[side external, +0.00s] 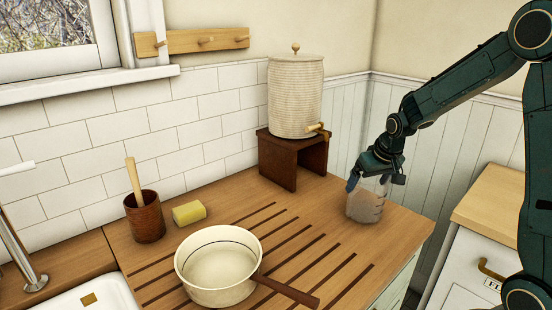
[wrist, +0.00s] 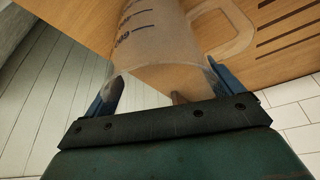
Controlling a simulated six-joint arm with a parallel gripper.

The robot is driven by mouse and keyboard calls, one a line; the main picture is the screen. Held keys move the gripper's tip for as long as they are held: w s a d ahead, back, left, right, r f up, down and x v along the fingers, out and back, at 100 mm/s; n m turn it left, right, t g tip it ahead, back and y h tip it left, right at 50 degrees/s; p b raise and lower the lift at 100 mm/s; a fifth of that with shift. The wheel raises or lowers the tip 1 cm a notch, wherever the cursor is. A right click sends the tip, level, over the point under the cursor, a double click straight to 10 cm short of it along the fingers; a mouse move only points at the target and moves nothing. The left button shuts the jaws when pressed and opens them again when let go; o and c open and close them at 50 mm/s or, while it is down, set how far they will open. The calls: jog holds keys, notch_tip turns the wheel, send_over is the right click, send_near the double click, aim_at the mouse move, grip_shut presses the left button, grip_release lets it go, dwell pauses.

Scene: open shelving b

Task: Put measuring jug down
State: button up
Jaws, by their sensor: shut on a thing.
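The measuring jug (side external: 366,205) is clear with dark markings and is at the right end of the wooden counter, below my gripper (side external: 374,180). In the wrist view the jug (wrist: 160,50) sits between the two blue fingers of my gripper (wrist: 165,88), which is shut on it. Its handle (wrist: 228,38) points to the right there. The jug looks upright and very close to the counter top. I cannot tell whether its base touches the wood.
The wooden counter (side external: 235,198) has dark drain grooves. A cream saucepan (side external: 217,285) with a wooden handle stands at the front. A ribbed dispenser (side external: 295,97) stands on a dark wooden stand (side external: 283,160). A yellow sponge (side external: 189,213) and a brown pot (side external: 144,220) are at left.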

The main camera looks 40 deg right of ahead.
jog(key=shift+f, duration=0.1)
jog(key=o, duration=1.3)
jog(key=shift+c, duration=0.2)
jog(key=shift+s+r, duration=0.1)
jog(key=shift+r, duration=0.35)
jog(key=v, duration=1.1)
jog(key=shift+s+a+r, duration=0.15)
jog(key=shift+s, duration=0.05)
